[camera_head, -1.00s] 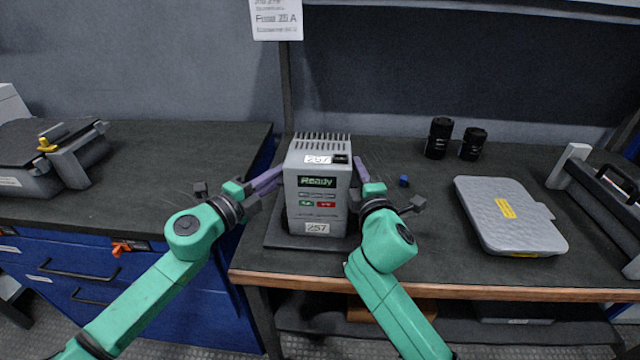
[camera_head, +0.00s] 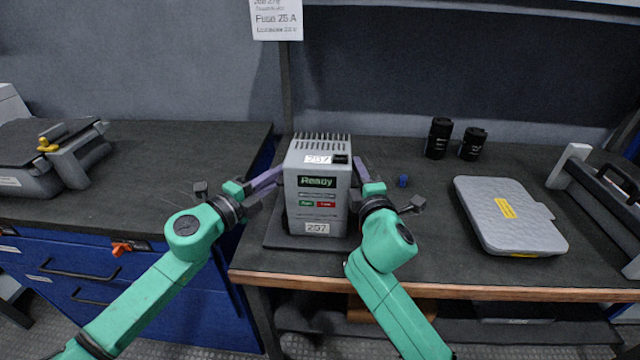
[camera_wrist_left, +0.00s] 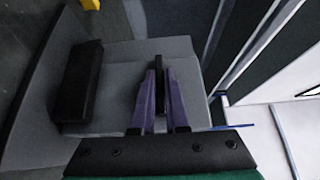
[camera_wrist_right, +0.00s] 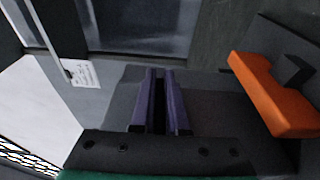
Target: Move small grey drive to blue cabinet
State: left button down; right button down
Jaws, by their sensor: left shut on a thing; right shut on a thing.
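The small grey drive (camera_head: 318,190) stands upright on a dark mat (camera_head: 272,236) near the front left of the wooden-edged bench. It has a vented top, a "Ready" display and red and green buttons. My left gripper (camera_head: 272,178) is at its left side and my right gripper (camera_head: 361,172) at its right side, both shut on it. In the left wrist view the purple fingers (camera_wrist_left: 160,85) close on a dark part at the grey body. In the right wrist view the fingers (camera_wrist_right: 160,88) also close on a dark part. The blue cabinet (camera_head: 180,308) stands to the left.
The cabinet's dark top (camera_head: 150,170) is clear near the drive; a grey device with a yellow knob (camera_head: 47,145) sits at its far left.

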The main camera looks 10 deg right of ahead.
notch_tip(320, 180, up, 5)
jog(key=p, duration=0.5)
jog(key=shift+r, duration=0.2)
jog(key=shift+f, duration=0.15)
jog(key=shift+w, duration=0.1)
